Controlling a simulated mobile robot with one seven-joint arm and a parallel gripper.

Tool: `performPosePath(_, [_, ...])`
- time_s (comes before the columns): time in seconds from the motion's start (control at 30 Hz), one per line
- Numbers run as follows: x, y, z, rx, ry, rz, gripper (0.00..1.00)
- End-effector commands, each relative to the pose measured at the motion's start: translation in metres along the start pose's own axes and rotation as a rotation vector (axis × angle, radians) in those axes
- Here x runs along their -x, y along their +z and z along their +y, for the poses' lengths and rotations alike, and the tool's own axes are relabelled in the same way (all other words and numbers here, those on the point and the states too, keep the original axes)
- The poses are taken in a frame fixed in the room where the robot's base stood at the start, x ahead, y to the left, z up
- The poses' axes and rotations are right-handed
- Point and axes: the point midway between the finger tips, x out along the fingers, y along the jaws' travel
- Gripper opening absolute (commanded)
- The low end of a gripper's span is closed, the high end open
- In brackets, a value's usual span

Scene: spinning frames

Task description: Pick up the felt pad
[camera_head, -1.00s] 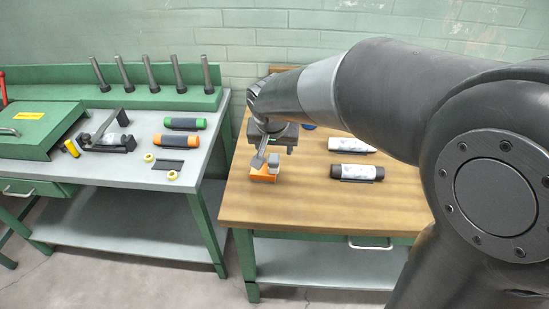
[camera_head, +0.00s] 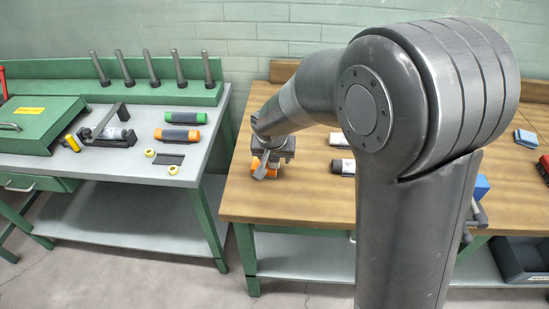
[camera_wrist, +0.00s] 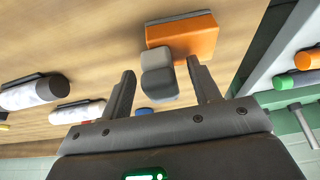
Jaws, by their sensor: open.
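A small grey rounded block in two parts (camera_wrist: 158,76) lies on the wooden bench, beside an orange block with a grey layer (camera_wrist: 183,40). The grey block may be the felt pad; I cannot tell for sure. In the wrist view my gripper (camera_wrist: 160,68) is open, with one finger on each side of the grey block and visible gaps. In the head view my gripper (camera_head: 266,167) is low over the bench's left side and hides most of the grey block. The orange block (camera_head: 258,168) partly shows there. A blue and white pad (camera_head: 525,138) lies at the far right.
White-wrapped cylinders with dark ends (camera_wrist: 31,92) lie to one side on the wooden bench (camera_head: 290,208). My arm covers the bench's middle. A green-legged bench (camera_head: 205,150) with tools stands left, across a gap. A dark bin (camera_head: 525,258) is lower right.

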Motion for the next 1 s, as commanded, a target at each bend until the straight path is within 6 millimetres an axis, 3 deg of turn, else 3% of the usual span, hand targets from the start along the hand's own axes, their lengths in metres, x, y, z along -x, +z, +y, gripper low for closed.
performPosePath(0.2, [0.0,-0.0002,0.0,0.0,0.0,0.001,0.55])
performPosePath(0.8, [0.0003,-0.0003,0.0,-0.001,-0.001,0.001,0.06])
performPosePath(1.0, [0.0008,-0.0005,0.0,-0.001,-0.001,0.001,0.05])
